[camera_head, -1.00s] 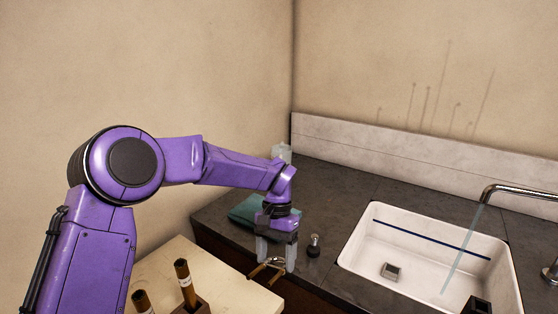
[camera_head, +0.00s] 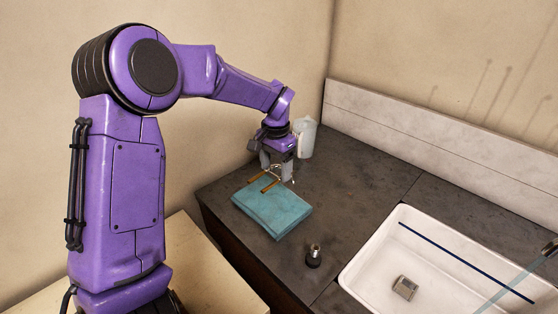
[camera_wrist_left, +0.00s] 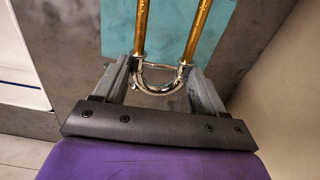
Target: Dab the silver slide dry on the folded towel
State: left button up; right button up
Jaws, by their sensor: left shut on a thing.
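The slide is a U-shaped piece with a silver bow (camera_wrist_left: 160,80) and two brass-coloured tubes. My left gripper (camera_head: 277,170) is shut on the silver bow, seen between its fingers (camera_wrist_left: 162,85) in the left wrist view. In the head view the slide's brass tubes (camera_head: 265,183) point toward the front left, over the back edge of the towel. The folded teal towel (camera_head: 272,212) lies flat on the dark counter; it also shows in the left wrist view (camera_wrist_left: 166,25). I cannot tell whether the slide touches the towel. My right gripper is not in view.
A white cylindrical container (camera_head: 305,138) stands behind the gripper by the wall. A small dark stand with a metal top (camera_head: 314,255) is on the counter right of the towel. The white sink (camera_head: 440,285) is at right, with running water (camera_head: 515,282).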

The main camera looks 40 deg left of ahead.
aim_at(276, 196)
pick_arm(q)
jog(key=shift+w+f+b, duration=0.1)
jog(key=shift+f+b, duration=1.3)
jog(key=shift+f, duration=2.2)
jog(key=shift+f+b, duration=0.65)
jog(key=shift+b, duration=0.2)
jog(key=shift+r, duration=0.1)
jog(key=shift+r, duration=0.45)
jog(key=shift+f+b, duration=0.55)
jog(key=shift+b, duration=0.15)
jog(key=shift+r, duration=0.1)
jog(key=shift+r, duration=0.45)
jog(key=shift+f+b, duration=0.6)
jog(key=shift+b, duration=0.15)
